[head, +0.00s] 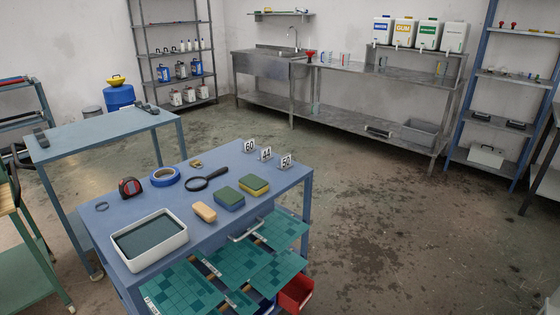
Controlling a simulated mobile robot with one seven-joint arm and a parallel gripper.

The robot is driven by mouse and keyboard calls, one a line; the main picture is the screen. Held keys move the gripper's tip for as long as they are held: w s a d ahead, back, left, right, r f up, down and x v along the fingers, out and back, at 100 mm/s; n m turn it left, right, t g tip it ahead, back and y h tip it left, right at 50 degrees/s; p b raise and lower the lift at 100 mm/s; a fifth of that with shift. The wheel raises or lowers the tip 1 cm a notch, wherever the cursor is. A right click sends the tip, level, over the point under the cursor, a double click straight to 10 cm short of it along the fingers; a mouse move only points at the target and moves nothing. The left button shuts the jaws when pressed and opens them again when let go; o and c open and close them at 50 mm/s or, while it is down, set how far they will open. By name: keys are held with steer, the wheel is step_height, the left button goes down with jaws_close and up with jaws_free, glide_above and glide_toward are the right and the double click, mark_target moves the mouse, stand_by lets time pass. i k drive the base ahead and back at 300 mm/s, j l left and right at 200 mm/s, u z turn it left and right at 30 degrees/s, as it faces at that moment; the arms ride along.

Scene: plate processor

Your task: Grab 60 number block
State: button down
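The 60 number block (249,146) is a small white block with dark digits. It stands upright near the far edge of the blue table (133,208). A second number block, which looks like 44 (266,154), stands just right of it. A third block, which looks like 50 (285,162), stands further right by the table's right corner. The three are in a slanting row with small gaps between them. My gripper is not in view.
On the same table are a magnifying glass (205,182), blue tape (165,177), a tape measure (130,187), sponges (254,184) and a white tray (180,256). Teal plates (278,230) stick out below the front edge. Open floor (390,220) lies to the right.

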mark_target(248, 146)
steer(key=i+l+z, duration=0.45)
steer(key=i+z, duration=0.2)
steer(key=i+l+z, duration=0.1)
steer(key=i+z, duration=0.25)
steer(key=i+l+z, duration=0.1)
steer(key=i+z, duration=0.35)
steer(key=i, duration=0.65)
steer(key=i+u, duration=0.25)
steer(key=i, duration=0.35)
steer(key=i+l+u, duration=0.2)
steer(key=i, duration=0.35)
steer(key=i+u, duration=0.45)
steer(key=i+l+u, duration=0.1)
steer(key=i+u, duration=0.6)
steer(key=u, duration=0.2)
steer(key=i+l+u, duration=0.15)
steer(key=u, duration=0.2)
steer(key=i+l+u, duration=0.2)
steer(key=u, duration=0.2)
steer(key=i+l+u, duration=0.1)
steer(key=u, duration=0.3)
steer(key=i+l+u, duration=0.2)
steer(key=u, duration=0.15)
steer(key=i+l+u, duration=0.1)
steer(key=u, duration=0.3)
steer(key=l, duration=0.1)
